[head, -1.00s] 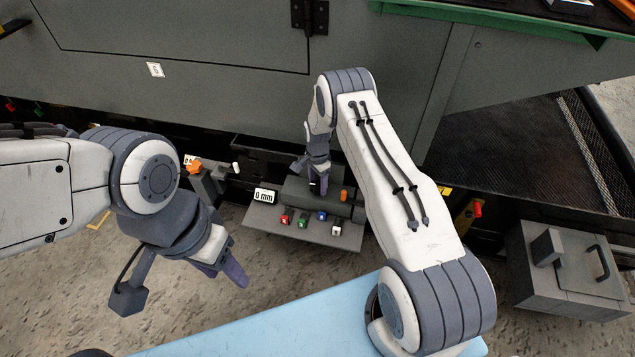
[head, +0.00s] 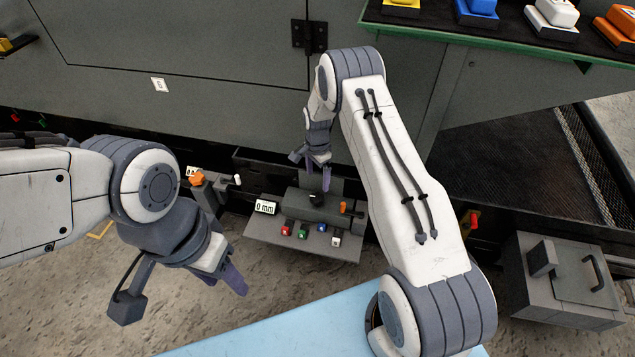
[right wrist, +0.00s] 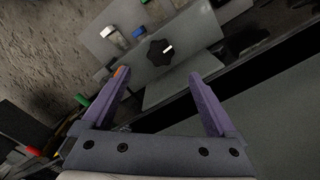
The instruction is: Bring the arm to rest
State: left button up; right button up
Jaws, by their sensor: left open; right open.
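My right gripper (head: 318,170) is open and empty above the grey control panel (head: 300,241), apart from its black knob (head: 316,199). In the right wrist view its two purple fingers (right wrist: 160,95) stand wide apart with nothing between them, and the black knob (right wrist: 160,52) with a white mark lies beyond the fingertips. My left gripper (head: 228,278) hangs at the left over the floor, away from the panel. It is open, with no object seen in it, though its fingers partly overlap in the head view.
The panel carries a "0 mm" display (head: 265,207) and several coloured buttons. A grey enclosure wall (head: 200,60) rises behind. A green-edged shelf (head: 480,30) with coloured blocks is at the upper right. A grey box (head: 560,280) stands at lower right. A light blue surface (head: 290,325) lies in front.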

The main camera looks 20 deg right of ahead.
jog(key=shift+r, duration=0.45)
jog(key=s+a+r+n, duration=0.5)
jog(key=a+r, duration=0.3)
jog(key=r, duration=0.2)
jog(key=s+a+r+n, duration=0.5)
jog(key=s+a+r, duration=0.1)
jog(key=a+r, duration=0.25)
jog(key=s+a+r+n, duration=0.1)
jog(key=s+r+n, duration=0.25)
jog(key=s, duration=0.55)
jog(key=s+r+n+y, duration=0.1)
jog(key=s+r+n, duration=0.2)
jog(key=s+n, duration=0.35)
jog(key=s+a+r+n, duration=0.1)
jog(key=s+r+n, duration=0.15)
jog(key=s, duration=0.85)
notch_tip(320, 180, up, 29)
jog(key=p, duration=2.8)
jog(key=shift+w+d+f, duration=0.15)
jog(key=shift+w+d, duration=0.05)
jog(key=shift+w, duration=0.1)
